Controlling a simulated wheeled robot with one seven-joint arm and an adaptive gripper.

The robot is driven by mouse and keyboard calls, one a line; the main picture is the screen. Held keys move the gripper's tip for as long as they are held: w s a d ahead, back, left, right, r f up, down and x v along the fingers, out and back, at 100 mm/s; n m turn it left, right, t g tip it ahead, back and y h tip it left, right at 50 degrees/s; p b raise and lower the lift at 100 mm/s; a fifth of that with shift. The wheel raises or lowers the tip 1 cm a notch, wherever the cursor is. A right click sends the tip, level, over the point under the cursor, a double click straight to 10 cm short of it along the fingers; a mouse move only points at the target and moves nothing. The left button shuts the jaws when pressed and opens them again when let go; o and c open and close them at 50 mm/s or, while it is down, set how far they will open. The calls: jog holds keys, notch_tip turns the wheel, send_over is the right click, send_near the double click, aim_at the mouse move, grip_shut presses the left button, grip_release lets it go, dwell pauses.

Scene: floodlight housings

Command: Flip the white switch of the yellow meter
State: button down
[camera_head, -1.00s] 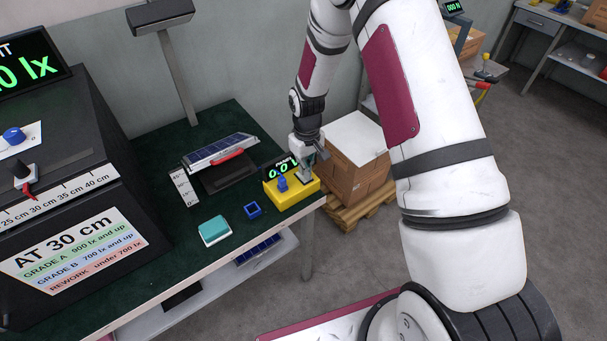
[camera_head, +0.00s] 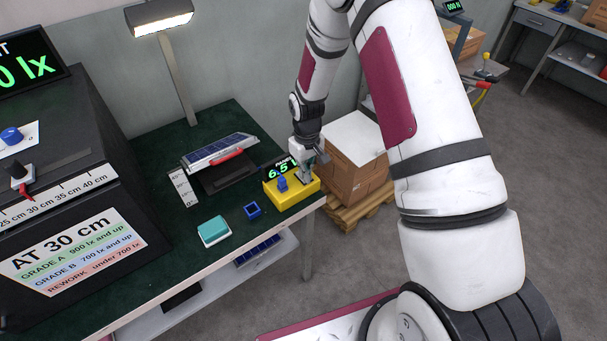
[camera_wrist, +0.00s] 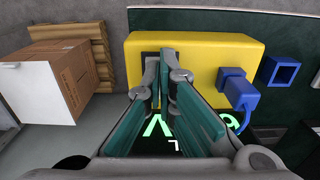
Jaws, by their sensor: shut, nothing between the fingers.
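The yellow meter (camera_head: 300,195) sits at the right end of the dark green bench top, with a blue plug (camera_head: 283,184) on it. Its small display (camera_head: 278,169) is lit green and reads about 6.5. In the wrist view the yellow meter (camera_wrist: 200,55) lies straight ahead of the fingers, with the blue plug (camera_wrist: 237,87) to their right. My gripper (camera_head: 306,178) is at the meter's right part, fingers shut and empty. It also shows in the wrist view (camera_wrist: 167,55), fingertips over a dark patch on the meter. The white switch is hidden behind the fingers.
A blue square ring (camera_head: 253,210) and a teal-topped block (camera_head: 213,231) lie left of the meter. A solar panel (camera_head: 218,150) with a red handle stands behind. The lamp (camera_head: 160,17) is lit.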

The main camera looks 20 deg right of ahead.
jog(key=shift+r+p, duration=0.95)
jog(key=shift+r, duration=2.55)
jog(key=s+r+m+t, duration=0.1)
jog(key=s+r, duration=0.3)
jog(key=r, duration=0.8)
jog(key=s+r+m+t, duration=0.15)
jog(key=s+r, duration=0.35)
jog(key=r, duration=0.8)
jog(key=s+r+t, duration=0.1)
jog(key=s+r, duration=0.2)
jog(key=s, duration=0.3)
jog(key=s+r+t, duration=0.1)
jog(key=s+r, duration=0.2)
jog(key=s, duration=0.4)
jog(key=s+r+m+t, duration=0.1)
jog(key=s+r, duration=0.3)
jog(key=s, duration=0.3)
